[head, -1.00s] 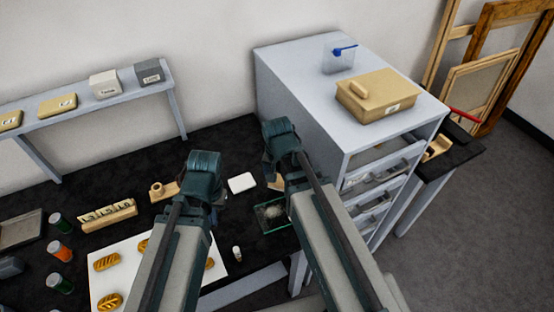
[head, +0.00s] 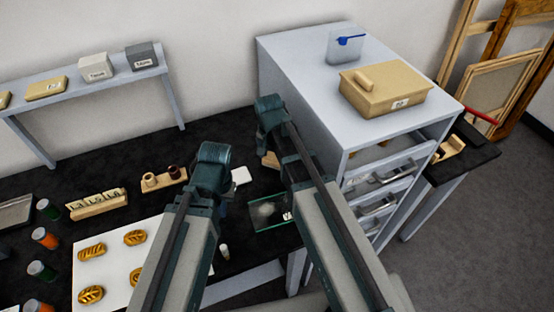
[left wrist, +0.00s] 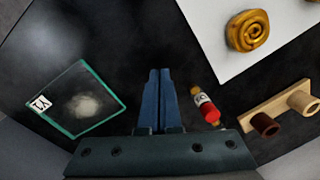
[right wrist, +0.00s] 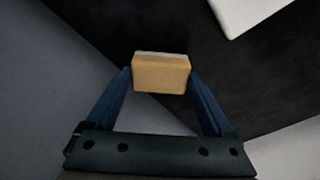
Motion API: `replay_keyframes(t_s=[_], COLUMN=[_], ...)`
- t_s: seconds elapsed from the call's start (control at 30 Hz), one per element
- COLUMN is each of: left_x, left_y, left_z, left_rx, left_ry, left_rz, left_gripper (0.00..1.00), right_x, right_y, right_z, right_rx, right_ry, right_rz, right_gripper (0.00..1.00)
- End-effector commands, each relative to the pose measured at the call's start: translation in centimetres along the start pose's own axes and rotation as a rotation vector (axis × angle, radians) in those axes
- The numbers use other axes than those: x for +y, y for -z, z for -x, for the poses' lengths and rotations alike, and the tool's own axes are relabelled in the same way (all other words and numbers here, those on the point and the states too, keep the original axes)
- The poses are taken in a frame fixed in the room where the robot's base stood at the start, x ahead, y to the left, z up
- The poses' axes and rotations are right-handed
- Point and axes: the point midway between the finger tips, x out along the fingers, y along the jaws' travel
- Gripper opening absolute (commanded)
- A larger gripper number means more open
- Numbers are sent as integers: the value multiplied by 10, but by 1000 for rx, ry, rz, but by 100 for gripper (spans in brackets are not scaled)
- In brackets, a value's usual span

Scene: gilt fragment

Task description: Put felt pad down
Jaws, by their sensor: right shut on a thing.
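The felt pad (right wrist: 161,76) is a small tan block with a thin greyish layer along its far edge. It sits between the fingertips of my right gripper (right wrist: 160,84), which is shut on it. In the head view, a tan piece (head: 270,160) shows below my right wrist, over the black bench near the cabinet; the fingers are mostly hidden there. I cannot tell whether the pad touches the bench. My left gripper (left wrist: 160,75) is shut and empty above the bench, between a green-edged glass plate (left wrist: 82,103) and a small red-capped bottle (left wrist: 205,105).
A white tile (head: 241,176) lies between the grippers. A grey drawer cabinet (head: 300,70) stands right of the pad. A wooden peg holder (head: 165,180), several jars and a white board (head: 115,265) with gilt pieces are at left. Dark bench surface is bare behind the tile.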

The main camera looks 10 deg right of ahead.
Motion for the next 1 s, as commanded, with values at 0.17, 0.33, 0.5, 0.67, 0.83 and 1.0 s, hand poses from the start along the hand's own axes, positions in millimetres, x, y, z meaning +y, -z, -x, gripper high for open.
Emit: replay_keyframes(t_s=[0.17, 0.33, 0.5, 0.67, 0.83, 1.0], left_x=[0, 0, 1, 1, 0, 0], left_y=[0, 0, 0, 0, 0, 0], left_z=[-4, -4, -6, -6, -5, 4], left_rx=[0, 0, 0, 0, 0, 0], left_ry=[0, 0, 0, 0, 0, 0], left_rz=[0, 0, 0, 0, 0, 0], left_gripper=[0, 0, 0, 0, 0, 0], right_x=[-1, -1, -1, -1, -1, -1], right_y=[-2, -2, -2, -2, -2, -1], right_z=[-4, -4, -6, -6, -5, 4], right_rx=[0, 0, 0, 0, 0, 0], right_ry=[0, 0, 0, 0, 0, 0], right_rz=[-1, -1, -1, -1, -1, -1], right_gripper=[42, 42, 97, 100, 100, 100])
